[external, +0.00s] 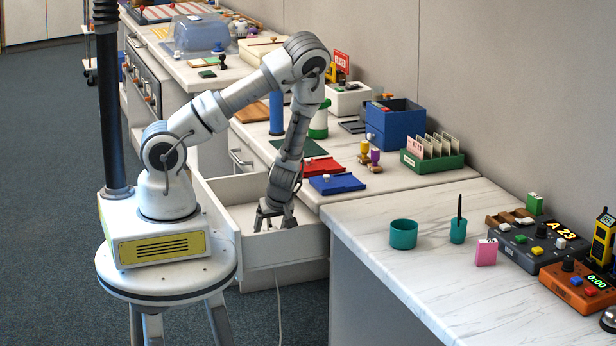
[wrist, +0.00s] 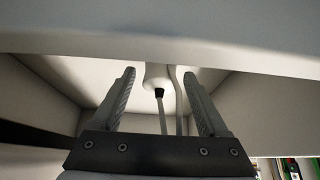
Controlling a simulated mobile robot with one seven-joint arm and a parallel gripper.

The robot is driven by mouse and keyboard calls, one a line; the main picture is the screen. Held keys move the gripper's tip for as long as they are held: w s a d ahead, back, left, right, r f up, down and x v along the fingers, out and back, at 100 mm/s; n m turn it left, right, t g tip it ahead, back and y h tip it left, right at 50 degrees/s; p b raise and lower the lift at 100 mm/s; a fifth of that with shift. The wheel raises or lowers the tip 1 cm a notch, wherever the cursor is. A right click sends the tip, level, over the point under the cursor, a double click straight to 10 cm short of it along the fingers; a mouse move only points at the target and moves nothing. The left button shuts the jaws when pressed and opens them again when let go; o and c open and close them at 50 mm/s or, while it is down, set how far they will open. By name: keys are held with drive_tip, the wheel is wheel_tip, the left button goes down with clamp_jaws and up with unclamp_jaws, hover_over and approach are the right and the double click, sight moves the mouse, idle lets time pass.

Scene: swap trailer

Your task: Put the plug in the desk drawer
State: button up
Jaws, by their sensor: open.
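The desk drawer (external: 285,251) is pulled out, and its white walls are visible in the external view. My gripper (external: 274,222) points down inside it, behind the front panel. In the wrist view my gripper (wrist: 159,78) has its two fingers spread apart. A pale plug (wrist: 157,73) with a dark collar and a cord shows between the fingers, with a gap on each side. It appears to lie inside the drawer. In the external view the plug is hidden, but a thin pale cord (external: 279,300) hangs below the drawer.
The counter above the drawer holds a red tray (external: 322,166), a blue tray (external: 337,184) and a blue box (external: 394,124). The marble desk at right holds a teal bowl (external: 403,234) and a pink block (external: 486,252). The drawer walls closely surround my gripper.

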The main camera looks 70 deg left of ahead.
drive_tip(key=p+v, duration=0.6)
drive_tip(key=v, duration=0.6)
idle(0.4)
